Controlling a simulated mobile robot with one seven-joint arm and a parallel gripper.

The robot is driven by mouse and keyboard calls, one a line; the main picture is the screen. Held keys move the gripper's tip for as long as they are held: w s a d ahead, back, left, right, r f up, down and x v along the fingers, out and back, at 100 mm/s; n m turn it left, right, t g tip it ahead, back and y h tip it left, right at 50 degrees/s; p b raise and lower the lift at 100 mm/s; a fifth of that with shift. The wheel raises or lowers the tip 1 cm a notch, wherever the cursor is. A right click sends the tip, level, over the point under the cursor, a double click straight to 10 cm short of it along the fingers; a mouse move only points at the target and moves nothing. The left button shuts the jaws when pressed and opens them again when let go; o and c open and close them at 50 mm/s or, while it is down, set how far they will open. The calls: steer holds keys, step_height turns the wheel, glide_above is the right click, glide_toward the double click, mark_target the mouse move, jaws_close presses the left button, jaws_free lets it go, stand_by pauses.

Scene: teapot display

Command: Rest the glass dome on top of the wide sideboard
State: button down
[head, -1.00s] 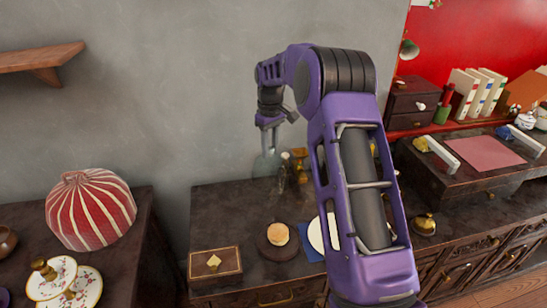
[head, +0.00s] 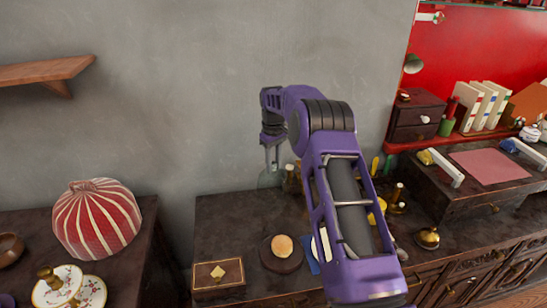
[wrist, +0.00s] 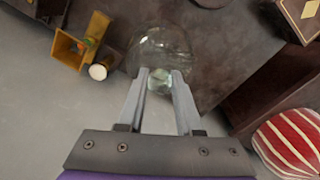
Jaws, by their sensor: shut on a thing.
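The glass dome (wrist: 160,42) is clear and hard to make out against what lies behind it. My gripper (wrist: 158,80) is shut on its small top knob in the wrist view. In the head view my gripper (head: 272,158) points down, with the dome (head: 270,179) below it at the back left of the wide sideboard (head: 223,222). The sideboard's dark top (wrist: 228,50) lies behind the dome in the wrist view. I cannot tell whether the dome's rim touches it. My arm hides part of the sideboard's middle.
A wooden box (head: 218,274) and a round board (head: 281,253) stand at the sideboard's front left. Brass pieces (head: 397,198) stand right of my arm. A red striped cover (head: 97,218) sits on a separate cabinet at left. A grey wall is close behind.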

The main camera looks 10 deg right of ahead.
mark_target(274, 174)
steer(key=shift+f+b, duration=0.5)
steer(key=shift+f, duration=1.9)
steer(key=shift+f+b, duration=0.35)
steer(key=shift+f, duration=0.3)
jaws_free()
steer(key=shift+r+p, duration=0.9)
steer(key=shift+r, duration=2.15)
